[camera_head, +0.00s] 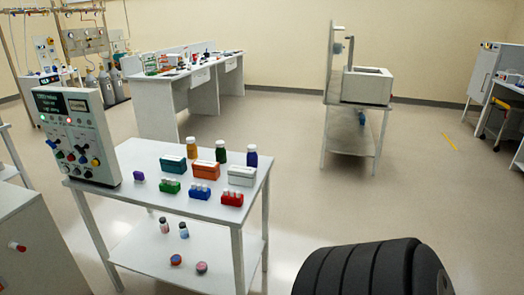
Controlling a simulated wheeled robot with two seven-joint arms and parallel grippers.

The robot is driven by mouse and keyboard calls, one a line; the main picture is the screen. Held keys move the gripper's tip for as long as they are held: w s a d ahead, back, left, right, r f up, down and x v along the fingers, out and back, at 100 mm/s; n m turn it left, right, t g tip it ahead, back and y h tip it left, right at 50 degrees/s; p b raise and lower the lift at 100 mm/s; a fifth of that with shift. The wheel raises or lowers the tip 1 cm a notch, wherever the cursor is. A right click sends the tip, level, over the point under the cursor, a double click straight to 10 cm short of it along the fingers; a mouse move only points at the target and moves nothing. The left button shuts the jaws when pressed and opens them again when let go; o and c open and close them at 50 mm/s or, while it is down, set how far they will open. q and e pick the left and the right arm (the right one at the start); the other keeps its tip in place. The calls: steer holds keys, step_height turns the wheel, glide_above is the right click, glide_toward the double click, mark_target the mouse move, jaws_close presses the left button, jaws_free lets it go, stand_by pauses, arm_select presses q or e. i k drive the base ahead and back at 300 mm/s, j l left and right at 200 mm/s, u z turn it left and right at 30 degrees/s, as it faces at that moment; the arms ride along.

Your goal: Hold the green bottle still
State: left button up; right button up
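The green bottle (221,152) stands upright with a pale cap near the back edge of a white table (150,157). It is the middle one of three bottles in a row. A yellow-brown bottle (191,149) stands to its left and a dark blue bottle (252,158) to its right, both apart from it. An orange box (206,171) is in front of the green bottle and a white box (241,176) is in front to the right. Neither of my grippers shows in the head view, and nothing is seen touching the green bottle.
A teal box (173,164) and green (170,187), blue (199,191) and red (232,198) racks share the tabletop. A control panel (76,137) stands at its left end. Small jars sit on the lower shelf (150,257).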

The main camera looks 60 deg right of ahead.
mark_target(221, 153)
steer(key=z, duration=1.6)
